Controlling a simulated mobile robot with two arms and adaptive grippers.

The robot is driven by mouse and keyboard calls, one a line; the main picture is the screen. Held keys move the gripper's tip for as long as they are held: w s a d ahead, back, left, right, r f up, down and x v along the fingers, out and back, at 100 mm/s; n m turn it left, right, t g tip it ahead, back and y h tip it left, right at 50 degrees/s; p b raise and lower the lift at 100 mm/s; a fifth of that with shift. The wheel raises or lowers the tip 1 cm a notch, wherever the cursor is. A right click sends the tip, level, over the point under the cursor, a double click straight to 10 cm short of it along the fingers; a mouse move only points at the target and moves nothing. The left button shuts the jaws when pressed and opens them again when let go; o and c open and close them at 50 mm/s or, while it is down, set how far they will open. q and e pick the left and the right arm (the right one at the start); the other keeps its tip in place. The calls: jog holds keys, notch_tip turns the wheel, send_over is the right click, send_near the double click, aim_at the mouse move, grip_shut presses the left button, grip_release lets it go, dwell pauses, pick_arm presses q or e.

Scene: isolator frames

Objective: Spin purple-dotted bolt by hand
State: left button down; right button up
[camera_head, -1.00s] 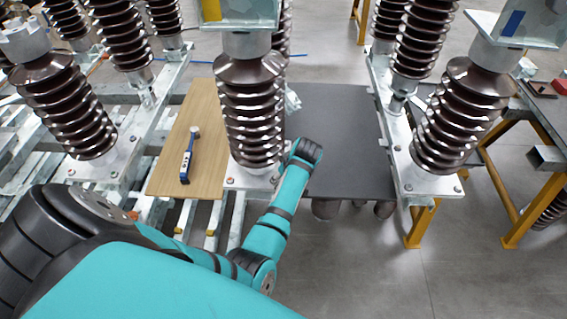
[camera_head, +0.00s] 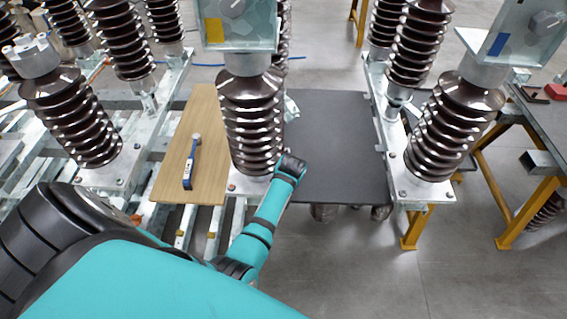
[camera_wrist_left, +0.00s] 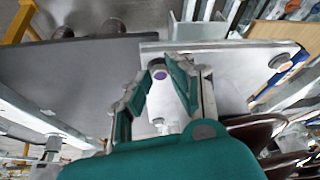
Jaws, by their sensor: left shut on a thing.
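The purple-dotted bolt (camera_wrist_left: 160,75) sits on the pale metal base plate (camera_wrist_left: 220,85) in the left wrist view. My left gripper (camera_wrist_left: 157,79) has its two fingers on either side of the bolt head and is shut on it. In the head view my left arm reaches to the foot of the middle brown insulator (camera_head: 250,125). The gripper and this bolt cannot be made out there. My right gripper is in neither view.
An orange-dotted bolt (camera_wrist_left: 279,62) is on the same plate. A blue-handled tool (camera_head: 191,165) lies on a wooden board (camera_head: 172,180) left of the insulator. A dark panel (camera_head: 335,140) lies to the right. Another insulator (camera_head: 450,130) stands beyond it.

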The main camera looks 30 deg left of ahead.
pick_arm(q)
jog(key=shift+a, duration=0.1)
jog(key=c, duration=1.2)
grip_release()
jog(key=shift+v, duration=3.75)
